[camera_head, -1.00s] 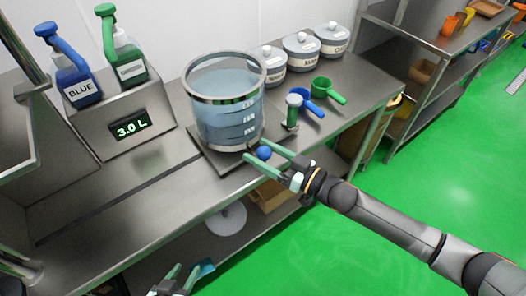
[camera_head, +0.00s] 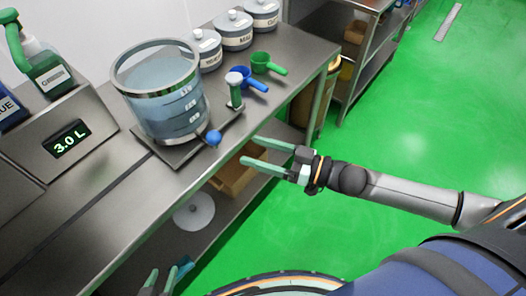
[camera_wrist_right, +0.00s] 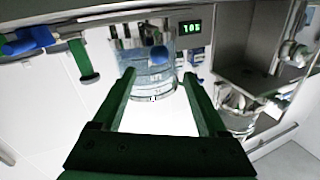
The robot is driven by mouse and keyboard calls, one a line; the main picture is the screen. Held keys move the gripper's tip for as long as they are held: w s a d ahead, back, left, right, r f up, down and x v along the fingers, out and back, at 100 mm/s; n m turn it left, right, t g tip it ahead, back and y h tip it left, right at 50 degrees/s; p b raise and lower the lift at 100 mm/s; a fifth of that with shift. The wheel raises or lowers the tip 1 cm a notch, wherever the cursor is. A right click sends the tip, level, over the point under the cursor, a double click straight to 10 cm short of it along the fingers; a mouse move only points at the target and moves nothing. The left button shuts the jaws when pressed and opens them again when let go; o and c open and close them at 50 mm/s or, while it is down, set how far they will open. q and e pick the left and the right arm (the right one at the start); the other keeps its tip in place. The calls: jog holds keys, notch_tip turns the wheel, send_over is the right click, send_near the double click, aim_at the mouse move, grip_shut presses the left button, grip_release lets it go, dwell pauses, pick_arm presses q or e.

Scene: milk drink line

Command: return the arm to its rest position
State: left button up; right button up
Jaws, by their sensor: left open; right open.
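My right gripper (camera_head: 250,150) is open and empty, in front of the bench edge over the green floor. Its arm reaches in from the right. In the right wrist view its two green fingers (camera_wrist_right: 159,76) are spread with nothing gripped. The clear graduated vessel (camera_head: 163,92) of pale liquid stands on the bench, its blue ball knob (camera_head: 213,137) at the front, apart from my right fingers. The vessel also shows in the upside-down wrist view (camera_wrist_right: 148,82). My left gripper (camera_head: 168,274) is open at the bottom edge, mostly cut off.
A display unit (camera_head: 70,140) reads 3.0 L, with a green-topped pump bottle (camera_head: 45,68) on it. Blue (camera_head: 250,80) and green (camera_head: 268,64) scoops and lidded canisters (camera_head: 234,30) stand behind. A box (camera_head: 235,175) sits on the lower shelf. The green floor (camera_head: 390,140) is open at right.

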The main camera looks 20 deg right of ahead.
jog(key=shift+s+d, duration=0.4)
jog(key=shift+a, duration=0.1)
jog(key=s+d+f+m+g+h, duration=0.1)
jog(key=s+f+h, duration=0.4)
jog(key=f, duration=0.5)
jog(key=s+d+f+m+g+h, duration=0.1)
jog(key=s+f+m+h, duration=0.3)
jog(key=f, duration=0.6)
jog(key=s+h, duration=0.2)
jog(key=s, duration=0.1)
jog(key=shift+d+g+p, duration=0.15)
jog(key=shift+g+p, duration=0.15)
jog(key=shift+g, duration=0.1)
